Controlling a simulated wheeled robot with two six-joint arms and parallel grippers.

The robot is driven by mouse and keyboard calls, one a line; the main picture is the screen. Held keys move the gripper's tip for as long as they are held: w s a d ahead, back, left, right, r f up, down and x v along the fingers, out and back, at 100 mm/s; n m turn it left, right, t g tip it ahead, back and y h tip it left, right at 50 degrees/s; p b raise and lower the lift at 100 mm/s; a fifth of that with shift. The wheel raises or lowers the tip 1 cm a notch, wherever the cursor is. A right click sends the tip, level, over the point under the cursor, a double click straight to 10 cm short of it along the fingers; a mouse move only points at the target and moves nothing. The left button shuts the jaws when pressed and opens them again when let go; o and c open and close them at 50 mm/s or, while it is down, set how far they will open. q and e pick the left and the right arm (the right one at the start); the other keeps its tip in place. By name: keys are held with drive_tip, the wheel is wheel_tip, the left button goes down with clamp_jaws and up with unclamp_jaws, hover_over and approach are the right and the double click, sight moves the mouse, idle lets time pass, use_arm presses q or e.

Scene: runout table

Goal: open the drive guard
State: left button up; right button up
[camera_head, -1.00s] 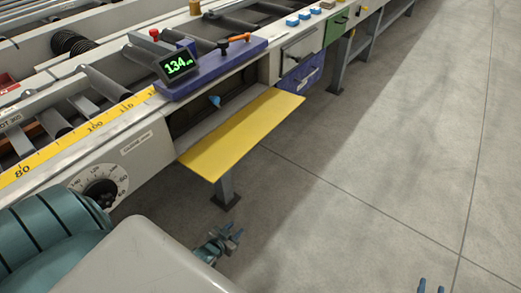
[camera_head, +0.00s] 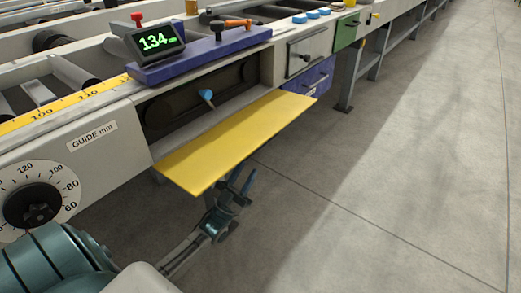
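The drive guard (camera_head: 235,142) is a yellow flap on the front of the table. It stands out from the frame, swung down, so the drive opening (camera_head: 180,112) above it is uncovered. A dark belt drive and a small blue knob (camera_head: 207,97) show in the opening. My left gripper (camera_head: 242,183) is just below the guard's front edge in the picture. Its two fingers point up and are apart, with nothing between them. I cannot tell whether a fingertip touches the guard. My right gripper is out of view.
A blue ledge with a display reading 134 (camera_head: 157,40) is above the opening. A round guide dial (camera_head: 38,198) is at the left. A grey door (camera_head: 306,57), a blue drawer (camera_head: 308,78) and a green panel (camera_head: 346,31) are to the right. The floor (camera_head: 400,170) is clear.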

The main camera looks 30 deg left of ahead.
sight(259, 149)
use_arm(q)
drive_tip(key=b+x, duration=0.1)
drive_tip(key=x, duration=0.8)
clamp_jaws()
